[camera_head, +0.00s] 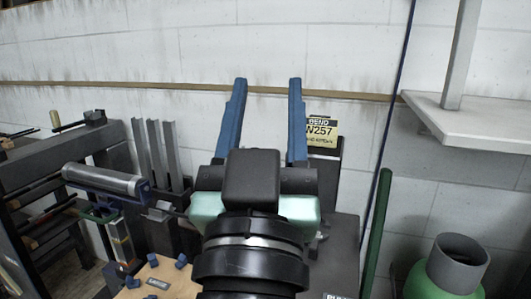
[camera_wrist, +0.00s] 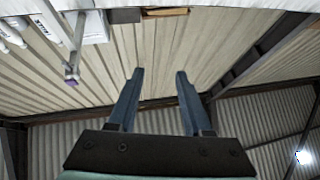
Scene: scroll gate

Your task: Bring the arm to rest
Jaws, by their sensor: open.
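My gripper (camera_head: 267,88) is open, with two blue fingers set well apart and nothing between them. In the head view it is raised in the middle, its fingers pointing up in front of the pale block wall (camera_head: 350,45). In the wrist view my gripper (camera_wrist: 158,76) also shows empty, with a ribbed metal wall or roof (camera_wrist: 60,75) behind the fingers. My wrist and the gripper body hide part of the bench area below.
A yellow-labelled sign (camera_head: 321,132) is right of the fingers. A green pole (camera_head: 375,235), a green gas bottle (camera_head: 450,275) and a pale shelf (camera_head: 470,122) are at right. Small blue pieces (camera_head: 181,261) lie on a wooden board.

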